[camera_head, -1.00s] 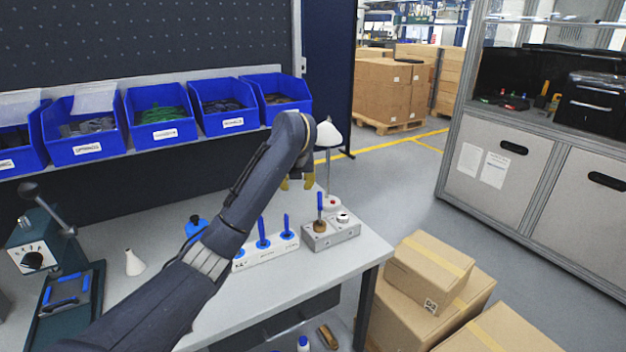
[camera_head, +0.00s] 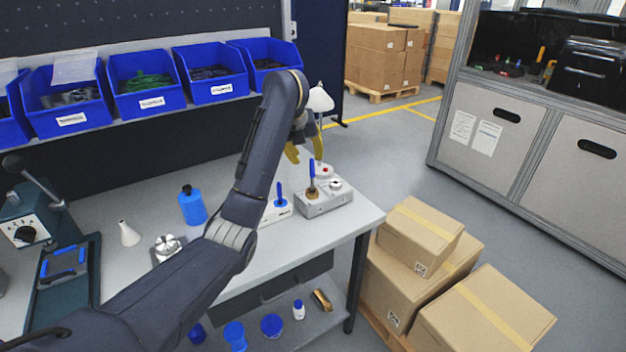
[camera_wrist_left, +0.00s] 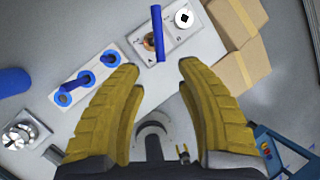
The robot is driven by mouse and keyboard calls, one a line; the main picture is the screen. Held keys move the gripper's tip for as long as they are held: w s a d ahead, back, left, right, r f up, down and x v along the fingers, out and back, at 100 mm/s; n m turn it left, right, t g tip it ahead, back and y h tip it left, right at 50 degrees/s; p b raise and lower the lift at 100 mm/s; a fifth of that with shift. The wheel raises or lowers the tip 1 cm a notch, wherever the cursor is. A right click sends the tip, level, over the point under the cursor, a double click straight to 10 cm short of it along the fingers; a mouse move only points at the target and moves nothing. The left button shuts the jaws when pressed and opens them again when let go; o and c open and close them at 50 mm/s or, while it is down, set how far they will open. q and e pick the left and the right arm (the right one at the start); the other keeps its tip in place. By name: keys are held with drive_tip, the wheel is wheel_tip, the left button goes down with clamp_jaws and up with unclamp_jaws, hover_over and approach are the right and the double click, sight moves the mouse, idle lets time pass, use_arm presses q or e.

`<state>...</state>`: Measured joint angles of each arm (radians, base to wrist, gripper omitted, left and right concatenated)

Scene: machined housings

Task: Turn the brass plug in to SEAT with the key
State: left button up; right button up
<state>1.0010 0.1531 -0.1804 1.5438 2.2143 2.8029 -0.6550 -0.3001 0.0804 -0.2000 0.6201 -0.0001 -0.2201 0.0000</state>
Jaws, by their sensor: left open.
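The grey housing block (camera_head: 334,203) sits near the right end of the bench. The brass plug (camera_head: 312,194) is on its left part, with a blue-handled key (camera_head: 312,174) standing upright in or on it. In the left wrist view, the blue key (camera_wrist_left: 158,33) rises from the block (camera_wrist_left: 133,40) and partly covers the brass plug (camera_wrist_left: 148,42). My left gripper (camera_head: 301,151) is above and a little left of the block. Its yellow fingers (camera_wrist_left: 160,68) are spread wide, with nothing between them. My right gripper is not in view.
A white rack (camera_wrist_left: 86,80) with several blue-handled tools stands left of the block. A blue bottle (camera_head: 192,206), a white cone (camera_head: 129,234) and a lamp (camera_head: 319,100) stand on the bench. Cardboard boxes (camera_head: 420,240) are stacked beyond its right edge.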

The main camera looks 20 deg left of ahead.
sight(312, 181)
use_arm(q)
drive_tip(key=x, duration=1.3)
drive_tip(key=shift+s+f, duration=0.25)
drive_tip(key=shift+s, duration=0.1)
clamp_jaws()
idle(0.4)
drive_tip(key=shift+m+g+h, duration=0.3)
drive_tip(key=shift+m+h, duration=0.3)
drive_tip(key=shift+m, duration=0.8)
